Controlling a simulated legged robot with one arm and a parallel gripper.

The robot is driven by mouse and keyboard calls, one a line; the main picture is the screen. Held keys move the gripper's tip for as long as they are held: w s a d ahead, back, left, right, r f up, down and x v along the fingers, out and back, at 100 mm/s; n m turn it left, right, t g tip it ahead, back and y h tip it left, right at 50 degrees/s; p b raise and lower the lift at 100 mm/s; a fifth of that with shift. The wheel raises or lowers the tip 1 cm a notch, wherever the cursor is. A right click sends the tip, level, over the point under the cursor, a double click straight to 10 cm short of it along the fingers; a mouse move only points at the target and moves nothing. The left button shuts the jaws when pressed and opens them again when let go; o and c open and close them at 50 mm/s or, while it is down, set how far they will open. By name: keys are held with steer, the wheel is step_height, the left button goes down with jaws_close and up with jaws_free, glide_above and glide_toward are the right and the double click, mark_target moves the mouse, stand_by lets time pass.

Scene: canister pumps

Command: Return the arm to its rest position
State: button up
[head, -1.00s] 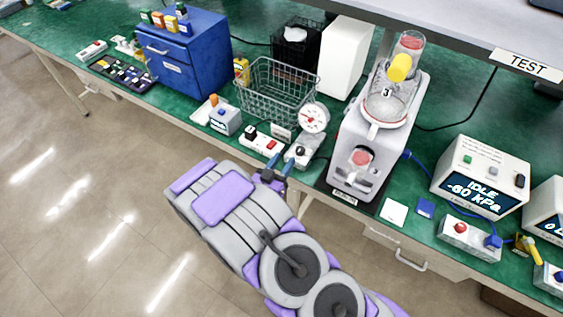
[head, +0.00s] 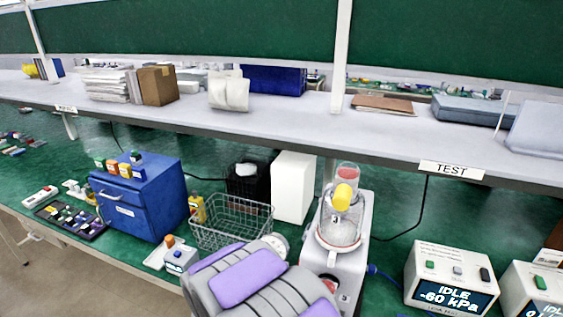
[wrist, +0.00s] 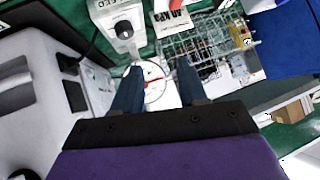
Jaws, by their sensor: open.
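My gripper (wrist: 158,82) shows in the wrist view with its two dark blue fingers apart and nothing between them. Beyond the fingers are a round white gauge (wrist: 154,72) and the wire basket (wrist: 205,48). In the head view my purple and grey arm is raised at the bottom middle, and its fingers are hidden there. The arm's top overlaps the lower edge of the wire basket (head: 228,222) and part of the gauge (head: 282,246). The pump canister (head: 341,226), with a yellow part on it, stands right of the arm.
A blue drawer cabinet (head: 140,200) stands left of the basket. A white box (head: 293,187) is behind it. A display unit reading IDLE -60 kPa (head: 449,262) stands right. A shelf edge labelled TEST (head: 452,171) overhangs the green bench.

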steer(key=s+d+r+n+g+y, duration=0.3)
steer(key=s+d+r+g, duration=0.4)
steer(key=s+r, duration=0.45)
steer(key=s+d+r+g+h, duration=0.1)
steer(key=s+d+r+g, duration=0.1)
steer(key=s+d, duration=0.7)
steer(key=s+d+r+g+h, duration=0.2)
steer(key=s+d+r, duration=0.2)
steer(key=s+d, duration=0.6)
steer(key=s, duration=0.5)
steer(key=shift+s+r+g, duration=0.2)
steer(key=shift+s+g, duration=0.15)
steer(key=shift+g, duration=0.05)
